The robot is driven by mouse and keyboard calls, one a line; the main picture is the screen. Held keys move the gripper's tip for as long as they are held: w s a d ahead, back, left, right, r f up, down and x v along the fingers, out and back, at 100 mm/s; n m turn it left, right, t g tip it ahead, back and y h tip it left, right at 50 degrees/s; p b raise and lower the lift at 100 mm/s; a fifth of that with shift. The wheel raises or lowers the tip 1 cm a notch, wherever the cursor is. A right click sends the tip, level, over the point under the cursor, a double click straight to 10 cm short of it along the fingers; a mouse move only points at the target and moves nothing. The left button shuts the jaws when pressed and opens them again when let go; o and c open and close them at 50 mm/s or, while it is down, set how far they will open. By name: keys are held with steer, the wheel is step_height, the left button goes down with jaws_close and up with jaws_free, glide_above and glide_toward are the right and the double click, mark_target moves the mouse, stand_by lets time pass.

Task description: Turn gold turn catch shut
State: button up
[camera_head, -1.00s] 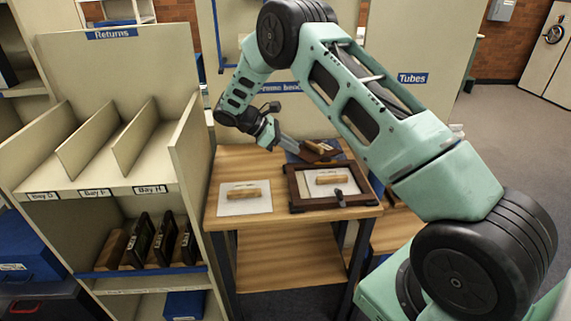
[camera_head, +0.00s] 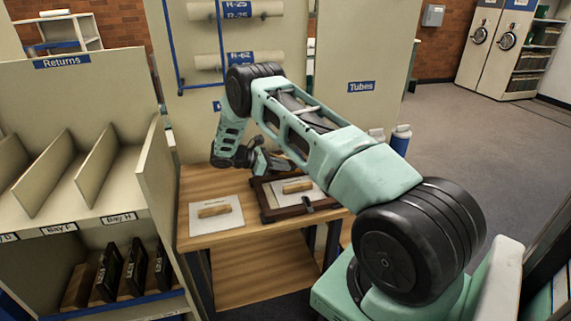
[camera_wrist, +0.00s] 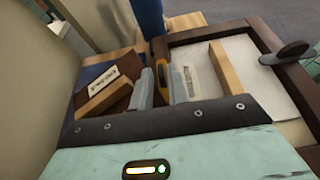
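A dark wooden frame (camera_head: 268,211) lies on the wooden table, with a white sheet and a wooden block (camera_head: 297,185) inside it. In the wrist view its rail (camera_wrist: 262,33) shows close up. A small gold-orange piece, seemingly the gold turn catch (camera_wrist: 191,79), is at the frame's near-left rail, right beside my right finger. Its exact angle is partly hidden. A dark turn catch (camera_wrist: 286,54) sits on another rail and also shows in the head view (camera_head: 306,203). My gripper (camera_wrist: 161,80) is low at the frame's edge, its fingers apart with a narrow gap. The arm hides part of the frame's far side.
A white board (camera_head: 233,221) with a wooden block lies left of the frame. A brown block with a label (camera_wrist: 108,92) is on blue material beside my gripper. The Returns shelf (camera_head: 160,185) stands close at the left. A blue-and-white bottle (camera_head: 400,140) stands behind my arm.

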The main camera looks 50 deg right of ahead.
steer(key=shift+x, duration=0.9)
steer(key=shift+c, duration=0.3)
jaws_close()
